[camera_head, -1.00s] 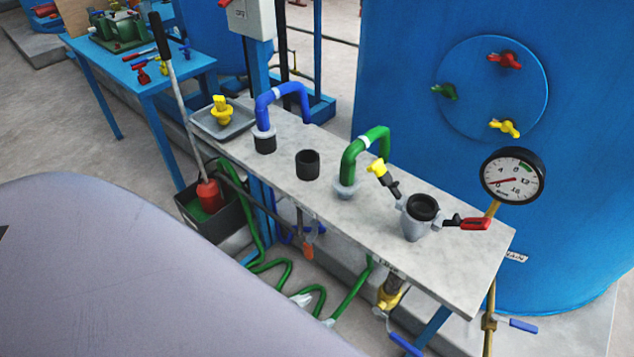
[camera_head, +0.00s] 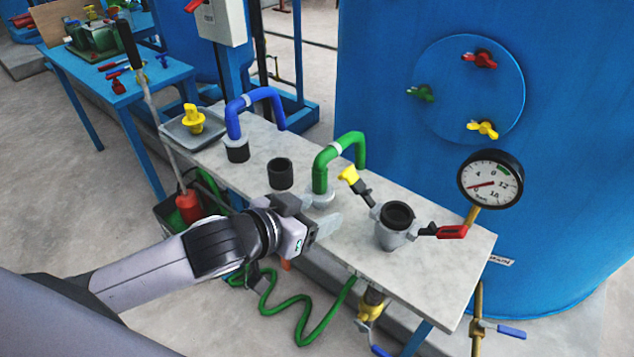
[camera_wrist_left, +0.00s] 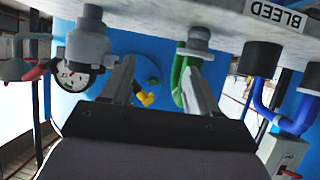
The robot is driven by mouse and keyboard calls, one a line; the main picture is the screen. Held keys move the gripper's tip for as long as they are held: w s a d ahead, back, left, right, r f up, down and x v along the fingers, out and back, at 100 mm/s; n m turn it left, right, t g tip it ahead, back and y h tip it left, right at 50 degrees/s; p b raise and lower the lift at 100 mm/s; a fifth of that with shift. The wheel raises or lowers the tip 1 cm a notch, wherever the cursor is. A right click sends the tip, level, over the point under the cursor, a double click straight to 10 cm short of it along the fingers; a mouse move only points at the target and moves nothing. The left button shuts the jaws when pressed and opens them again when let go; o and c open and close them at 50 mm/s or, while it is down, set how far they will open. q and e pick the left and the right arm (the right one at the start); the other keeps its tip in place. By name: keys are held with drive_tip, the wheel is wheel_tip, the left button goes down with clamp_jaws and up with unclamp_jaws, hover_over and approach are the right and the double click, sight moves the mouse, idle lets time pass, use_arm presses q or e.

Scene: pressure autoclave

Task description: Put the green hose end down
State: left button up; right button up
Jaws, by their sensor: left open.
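The green hose end (camera_head: 322,172) is a bent tube with a white band, standing upright in a grey collar on the stone bench top (camera_head: 440,255). My left gripper (camera_head: 322,222) is open just in front of it, at the bench's front edge, with nothing visible between its fingers. The wrist view is upside down. There the green hose end (camera_wrist_left: 178,75) shows behind the right-hand finger of my left gripper (camera_wrist_left: 158,78); contact cannot be told. My right gripper is out of view.
A black socket (camera_head: 280,174) and a blue bent hose (camera_head: 234,118) stand to the left. A grey cup fitting (camera_head: 392,232) with yellow and red handles and a pressure gauge (camera_head: 490,180) stand to the right. A green hose (camera_head: 268,312) hangs below the bench.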

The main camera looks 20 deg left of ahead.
sight(315, 169)
use_arm(q)
drive_tip(key=shift+n+t+y, duration=0.3)
drive_tip(key=shift+t+y, duration=0.1)
drive_tip(key=shift+t, duration=0.2)
drive_tip(key=w+a+r, duration=0.2)
drive_tip(key=r, duration=0.1)
drive_tip(key=w+a+r, duration=0.1)
drive_tip(key=a+r, duration=0.1)
drive_tip(key=shift+w+r, duration=0.15)
drive_tip(key=shift+w, duration=0.05)
drive_tip(key=shift+s+f+x, duration=0.1)
drive_tip(key=shift+f+x, duration=0.05)
drive_tip(key=shift+x, duration=1)
drive_tip(key=shift+s+f+x, duration=0.1)
drive_tip(key=shift+f+x, duration=0.05)
drive_tip(key=shift+x, duration=1.05)
drive_tip(key=shift+f+x, duration=0.15)
drive_tip(key=shift+x, duration=1)
drive_tip(key=shift+r, duration=0.1)
clamp_jaws()
